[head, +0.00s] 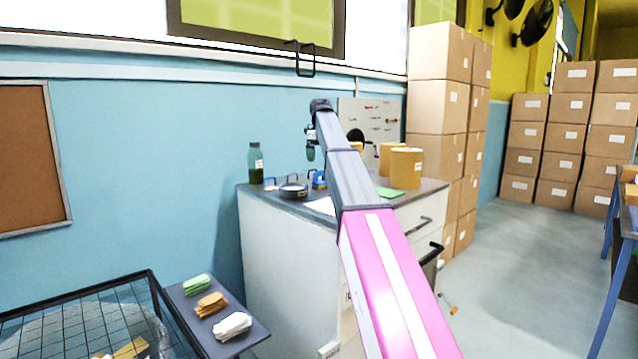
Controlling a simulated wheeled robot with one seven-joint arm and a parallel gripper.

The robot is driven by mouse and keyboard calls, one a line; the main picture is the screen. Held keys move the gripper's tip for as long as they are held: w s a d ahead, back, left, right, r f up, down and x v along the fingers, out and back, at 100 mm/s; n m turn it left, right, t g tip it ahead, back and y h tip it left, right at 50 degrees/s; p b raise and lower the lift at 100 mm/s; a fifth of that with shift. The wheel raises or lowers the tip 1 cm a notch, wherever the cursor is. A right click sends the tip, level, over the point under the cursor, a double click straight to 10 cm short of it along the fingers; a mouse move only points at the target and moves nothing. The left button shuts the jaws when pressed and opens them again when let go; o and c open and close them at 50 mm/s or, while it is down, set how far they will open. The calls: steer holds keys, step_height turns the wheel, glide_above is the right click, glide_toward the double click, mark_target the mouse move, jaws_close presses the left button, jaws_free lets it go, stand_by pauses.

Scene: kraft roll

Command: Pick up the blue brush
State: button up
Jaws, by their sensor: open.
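A small blue object with a tan lower part, likely the blue brush (319,181), sits on the grey countertop (432,187) of a white cabinet, near its back left. It is small in the head view, and its bristles and handle are hard to make out. My arm reaches from the bottom right up over the counter. My gripper (310,150) hangs above the blue object and slightly left of it, apart from it. It is open, and I see nothing held in it. The fingers are tiny and partly unclear.
A dark round pan (293,191) lies left of the brush, with a green bottle (255,163) behind. Kraft rolls (406,168) and a green sheet (389,192) are at the right. A pegboard (384,120) stands behind. My arm hides part of the counter.

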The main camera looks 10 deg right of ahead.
mark_target(320, 181)
steer(key=f, duration=0.9)
steer(key=shift+s+a+f, duration=0.1)
steer(key=shift+s+f, duration=0.1)
steer(key=shift+f, duration=0.15)
steer(key=c, duration=1)
